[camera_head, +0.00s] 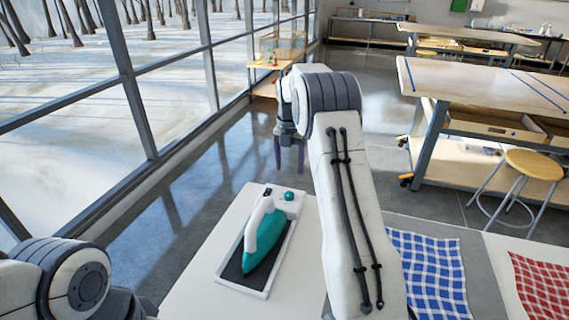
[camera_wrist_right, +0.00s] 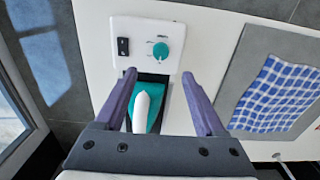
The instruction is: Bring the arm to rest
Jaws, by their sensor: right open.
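My right arm reaches forward over the table, and its gripper (camera_head: 289,155) is raised beyond the table's far edge in the head view. In the right wrist view the right gripper (camera_wrist_right: 162,103) is open, with its two purple fingers apart and nothing held between them. Below it in that view, a teal and white iron (camera_wrist_right: 147,112) rests on its white stand. The iron (camera_head: 262,240) lies in its stand (camera_head: 243,286) in the head view too. My left arm shows only as a white and grey joint at the lower left; its gripper is out of the picture.
A blue checked cloth (camera_head: 428,272) lies on a grey mat (camera_head: 480,270) right of my arm, with a red checked cloth (camera_head: 545,287) farther right. A workbench (camera_head: 490,85) and a stool (camera_head: 533,165) stand behind. Windows line the left; the floor between is clear.

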